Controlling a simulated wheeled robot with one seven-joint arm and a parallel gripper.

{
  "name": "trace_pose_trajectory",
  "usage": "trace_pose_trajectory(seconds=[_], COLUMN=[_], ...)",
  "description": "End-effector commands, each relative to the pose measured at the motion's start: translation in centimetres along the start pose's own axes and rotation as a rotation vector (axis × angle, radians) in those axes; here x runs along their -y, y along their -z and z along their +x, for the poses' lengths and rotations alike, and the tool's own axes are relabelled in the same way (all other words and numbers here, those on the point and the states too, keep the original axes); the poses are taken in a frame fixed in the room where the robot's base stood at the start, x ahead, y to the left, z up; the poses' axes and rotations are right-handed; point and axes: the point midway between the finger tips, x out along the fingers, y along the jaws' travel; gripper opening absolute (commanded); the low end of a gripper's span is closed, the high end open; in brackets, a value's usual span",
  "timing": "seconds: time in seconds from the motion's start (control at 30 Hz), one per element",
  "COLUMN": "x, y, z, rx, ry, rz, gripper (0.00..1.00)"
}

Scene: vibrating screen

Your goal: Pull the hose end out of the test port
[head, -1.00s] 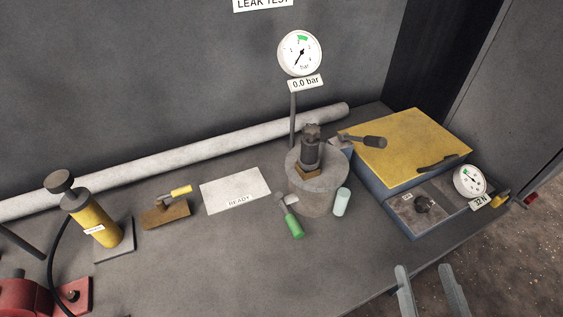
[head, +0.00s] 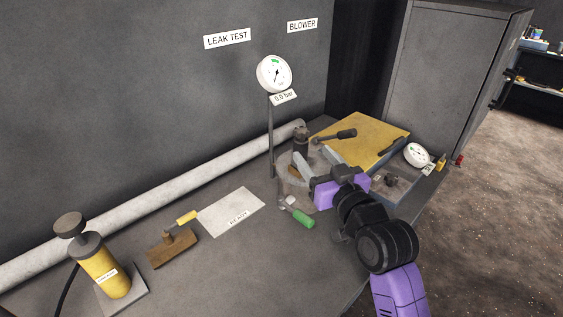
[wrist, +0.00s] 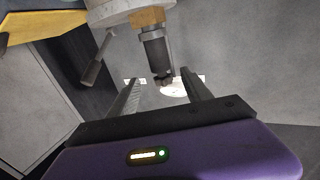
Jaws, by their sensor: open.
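A dark cylindrical fitting (head: 301,138), which looks like the hose end, stands upright on the round grey port block (head: 284,164). In the wrist view the fitting (wrist: 154,48) appears upside down, with a brass collar (wrist: 148,17) at its base on the block. My gripper (head: 311,152) is open, in front of the block and partly covering it. In the wrist view my gripper (wrist: 160,76) has its two fingers apart, with the fitting's knobbed end showing between their tips. I cannot tell how far the tips are from it. Nothing is held.
A round gauge (head: 274,74) on a thin post stands behind the block. A green-handled lever (head: 303,219) is at the front of the block. A yellow-lidded box (head: 368,140) with a dark handle is to the right. The READY plate (head: 230,210) lies to the left.

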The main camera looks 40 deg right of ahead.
Motion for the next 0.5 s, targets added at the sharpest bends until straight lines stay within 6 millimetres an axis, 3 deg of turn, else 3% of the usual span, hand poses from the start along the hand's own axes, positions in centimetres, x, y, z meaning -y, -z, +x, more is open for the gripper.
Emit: trace_pose_trajectory(seconds=[0.5], x=[0.0], y=[0.4], z=[5.8], rx=[0.005], ry=[0.001], rz=[-0.005], gripper=[0.57])
